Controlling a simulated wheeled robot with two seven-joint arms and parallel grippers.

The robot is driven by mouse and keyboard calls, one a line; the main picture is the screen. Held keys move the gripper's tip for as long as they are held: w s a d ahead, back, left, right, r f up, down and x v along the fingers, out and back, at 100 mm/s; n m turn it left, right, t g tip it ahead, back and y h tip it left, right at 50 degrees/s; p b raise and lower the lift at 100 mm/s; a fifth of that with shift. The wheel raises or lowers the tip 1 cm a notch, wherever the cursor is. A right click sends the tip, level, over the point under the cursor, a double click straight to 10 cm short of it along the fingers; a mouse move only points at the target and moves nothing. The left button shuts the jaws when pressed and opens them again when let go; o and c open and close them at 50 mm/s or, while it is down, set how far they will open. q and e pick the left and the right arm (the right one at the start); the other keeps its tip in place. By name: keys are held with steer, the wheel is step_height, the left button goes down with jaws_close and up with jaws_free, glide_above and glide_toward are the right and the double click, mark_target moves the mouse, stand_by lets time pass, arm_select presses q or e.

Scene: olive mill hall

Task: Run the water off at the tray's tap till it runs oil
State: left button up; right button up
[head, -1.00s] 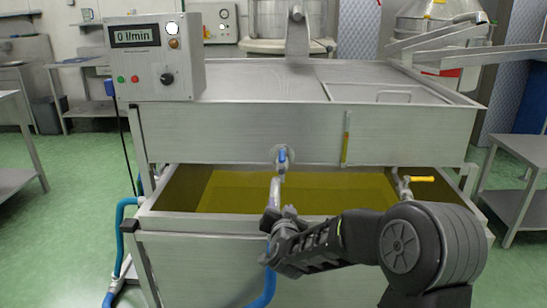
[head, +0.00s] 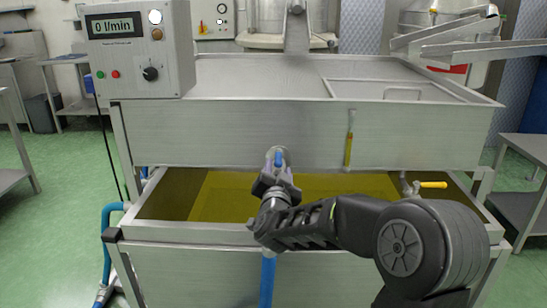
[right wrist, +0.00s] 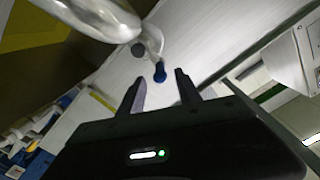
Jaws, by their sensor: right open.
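The tray (head: 230,133) is a wide steel tank with a tap on its front wall. The tap's blue handle (head: 278,158) points upward; its spout is mostly hidden behind my right gripper. My right gripper (head: 277,174) is open just in front of and below the handle. In the right wrist view the blue handle (right wrist: 160,72) lies between and just beyond the open fingertips (right wrist: 160,80), with no clear contact. My left gripper is out of view.
A control box (head: 139,50) at the tray's left reads 0 l/min. Below, an open steel vat (head: 190,228) holds yellow-green liquid. A yellow-handled valve (head: 433,184) is at its right. A blue hose (head: 267,280) hangs in front of the vat. Side tables stand left and right.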

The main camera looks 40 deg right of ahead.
mark_target(278, 155)
steer(key=x, duration=0.7)
steer(key=shift+w+d, duration=0.3)
jaws_close()
stand_by(0.4)
stand_by(1.0)
